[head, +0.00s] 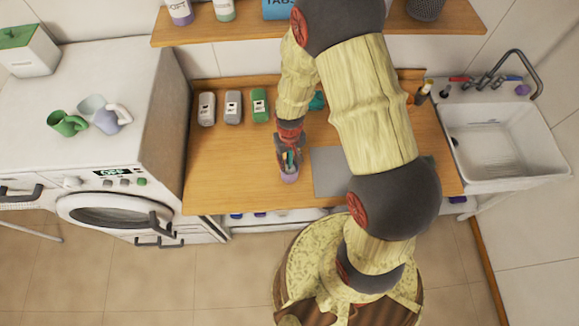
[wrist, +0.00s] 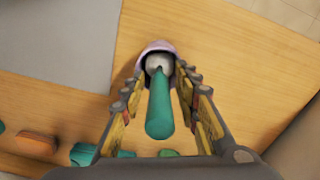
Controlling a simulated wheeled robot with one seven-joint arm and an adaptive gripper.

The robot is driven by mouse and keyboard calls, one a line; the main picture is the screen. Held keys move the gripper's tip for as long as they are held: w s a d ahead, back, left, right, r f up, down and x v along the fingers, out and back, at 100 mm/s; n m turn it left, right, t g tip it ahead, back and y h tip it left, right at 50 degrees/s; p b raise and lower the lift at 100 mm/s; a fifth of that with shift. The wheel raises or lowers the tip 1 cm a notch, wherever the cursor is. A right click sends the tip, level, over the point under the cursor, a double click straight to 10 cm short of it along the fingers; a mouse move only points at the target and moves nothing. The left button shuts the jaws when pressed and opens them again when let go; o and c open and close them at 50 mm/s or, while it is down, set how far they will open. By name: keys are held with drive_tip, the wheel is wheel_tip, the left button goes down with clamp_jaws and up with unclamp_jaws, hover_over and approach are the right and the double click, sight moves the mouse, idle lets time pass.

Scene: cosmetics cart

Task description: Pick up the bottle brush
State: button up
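The bottle brush has a teal handle (wrist: 160,108) that points up toward the wrist camera. Its lower end meets a white part inside a pale purple cup-like base (wrist: 146,52), which stands on the wooden counter. In the head view the purple base (head: 289,178) shows below my gripper (head: 290,160), with a bit of teal between the fingers. In the wrist view my gripper (wrist: 160,76) is open, one finger on each side of the handle, with visible gaps. The brush's lower end is hidden in the base.
A grey mat (head: 330,172) lies right of the brush on the wooden counter (head: 225,165). Several small bottles, including a green one (head: 259,105), stand at the back. A washing machine (head: 110,130) is at left, a sink (head: 500,145) at right. A shelf (head: 220,30) hangs above.

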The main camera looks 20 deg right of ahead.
clamp_jaws()
idle(0.5)
